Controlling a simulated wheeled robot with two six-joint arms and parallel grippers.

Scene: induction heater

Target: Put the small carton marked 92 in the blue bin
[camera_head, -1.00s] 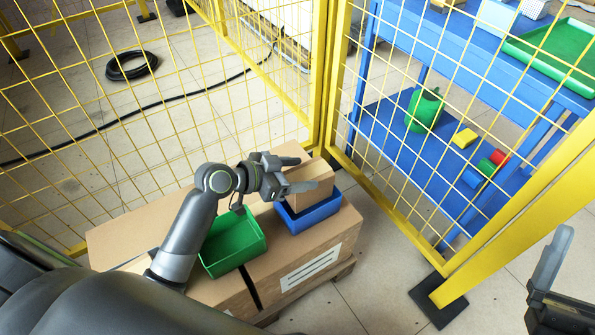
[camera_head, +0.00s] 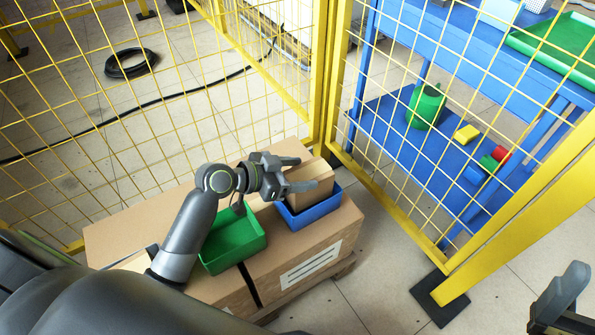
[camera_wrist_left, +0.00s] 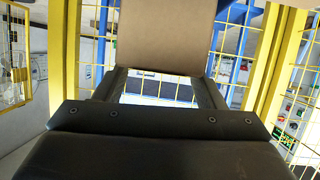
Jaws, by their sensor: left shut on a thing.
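The small carton (camera_head: 312,188) is plain brown cardboard; no number can be read on it. It is at the blue bin (camera_head: 318,212), its lower part hidden behind the bin's near wall. I cannot tell whether it touches the bin floor. My left gripper (camera_head: 304,174) is shut on the carton from the left. My right gripper (camera_head: 563,298) shows only in part at the lower right edge, far from the bin.
A green bin (camera_head: 233,241) stands left of the blue bin on large cardboard boxes (camera_head: 300,262). Yellow mesh fencing (camera_head: 322,90) rises close behind and to the right.

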